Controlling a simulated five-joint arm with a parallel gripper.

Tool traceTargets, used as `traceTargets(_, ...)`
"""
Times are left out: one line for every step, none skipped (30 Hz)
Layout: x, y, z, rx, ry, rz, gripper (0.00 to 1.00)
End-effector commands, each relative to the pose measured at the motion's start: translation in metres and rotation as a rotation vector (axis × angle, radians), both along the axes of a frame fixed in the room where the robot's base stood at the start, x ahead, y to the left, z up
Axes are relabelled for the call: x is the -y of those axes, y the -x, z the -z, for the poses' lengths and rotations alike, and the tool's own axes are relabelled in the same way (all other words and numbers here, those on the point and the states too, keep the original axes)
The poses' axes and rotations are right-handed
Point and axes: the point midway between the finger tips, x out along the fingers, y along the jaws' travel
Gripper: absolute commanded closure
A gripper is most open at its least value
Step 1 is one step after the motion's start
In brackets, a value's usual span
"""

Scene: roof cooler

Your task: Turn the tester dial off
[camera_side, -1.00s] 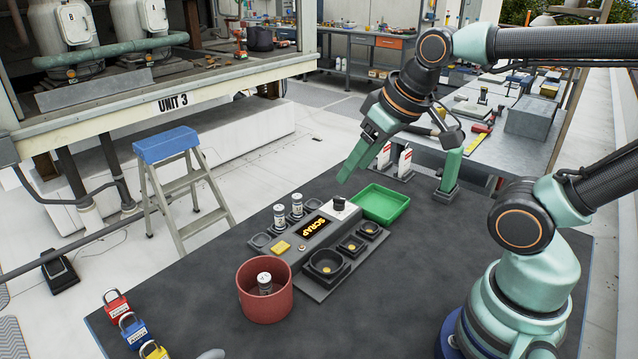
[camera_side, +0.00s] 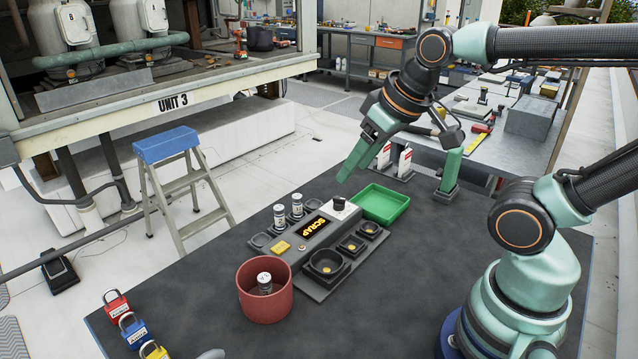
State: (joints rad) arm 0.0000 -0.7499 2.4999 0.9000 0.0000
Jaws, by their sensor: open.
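The tester (camera_side: 296,250) is a dark grey console on the mat, with a lit display (camera_side: 314,226) reading "SCRAP" in orange. Its dial (camera_side: 339,203) is a small black knob on a pale plate at the console's far right end. The direction the dial points is too small to tell. My gripper (camera_side: 395,184) is wide open and empty above the far side of the mat. Its left finger hangs just above and behind the dial, apart from it. Its right finger is farther right, beyond the green tray.
A green tray (camera_side: 381,217) stands right beside the dial. Two canisters (camera_side: 280,216) stand in the console's left slots. A red bin (camera_side: 263,310) holds another canister (camera_side: 264,282). Padlocks (camera_side: 131,330) lie at the mat's left edge.

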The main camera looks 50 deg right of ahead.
Motion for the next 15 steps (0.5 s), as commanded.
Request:
traceTargets(0.0,0.0,0.0,0.0,0.0,0.0,0.33)
traceTargets(0.0,0.0,0.0,-0.001,-0.001,0.003,0.33)
traceTargets(0.001,-0.001,-0.001,-0.004,-0.004,0.009,0.33)
traceTargets(0.002,-0.003,-0.001,-0.008,-0.007,0.019,0.33)
traceTargets(0.003,-0.004,-0.001,-0.015,-0.012,0.032,0.33)
traceTargets(0.005,-0.008,-0.002,-0.027,-0.02,0.057,0.33)
traceTargets(0.007,-0.011,-0.003,-0.038,-0.029,0.08,0.33)
traceTargets(0.01,-0.014,-0.003,-0.052,-0.039,0.109,0.33)
traceTargets(0.014,-0.02,-0.004,-0.07,-0.053,0.153,0.33)
traceTargets(0.018,-0.025,-0.005,-0.085,-0.066,0.189,0.33)
traceTargets(0.021,-0.03,-0.004,-0.102,-0.079,0.228,0.33)
traceTargets(0.027,-0.038,-0.004,-0.124,-0.096,0.281,0.33)
traceTargets(0.031,-0.043,-0.004,-0.139,-0.108,0.321,0.33)
traceTargets(0.035,-0.049,-0.003,-0.155,-0.121,0.362,0.33)
traceTargets(0.041,-0.056,-0.001,-0.174,-0.136,0.415,0.33)
